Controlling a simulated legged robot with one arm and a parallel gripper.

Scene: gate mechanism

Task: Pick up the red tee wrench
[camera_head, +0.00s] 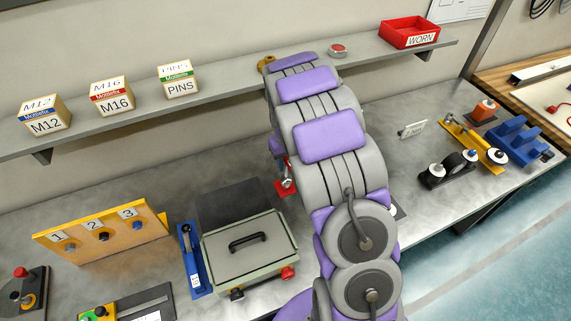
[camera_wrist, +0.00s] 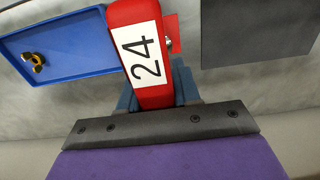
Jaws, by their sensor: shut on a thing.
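The red tee wrench (camera_wrist: 142,50) shows in the wrist view as a thick red bar with a white label reading 24. My gripper (camera_wrist: 156,94) is shut on it, with blue-grey fingers showing at both sides of the bar. The wrench's lower part is hidden, and I cannot tell whether it is clear of the surface. In the head view my own arm hides the gripper and most of that spot. A small red part with a silver piece (camera_head: 285,186) shows beside the arm, and I cannot tell whether it belongs to the wrench.
A blue tray (camera_wrist: 72,62) holding a brass wing nut (camera_wrist: 36,60) lies left of the wrench. A dark panel (camera_wrist: 255,32) is at the right. A lidded box (camera_head: 245,262) stands left of my arm. A shelf (camera_head: 225,85) with labelled boxes runs above the bench.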

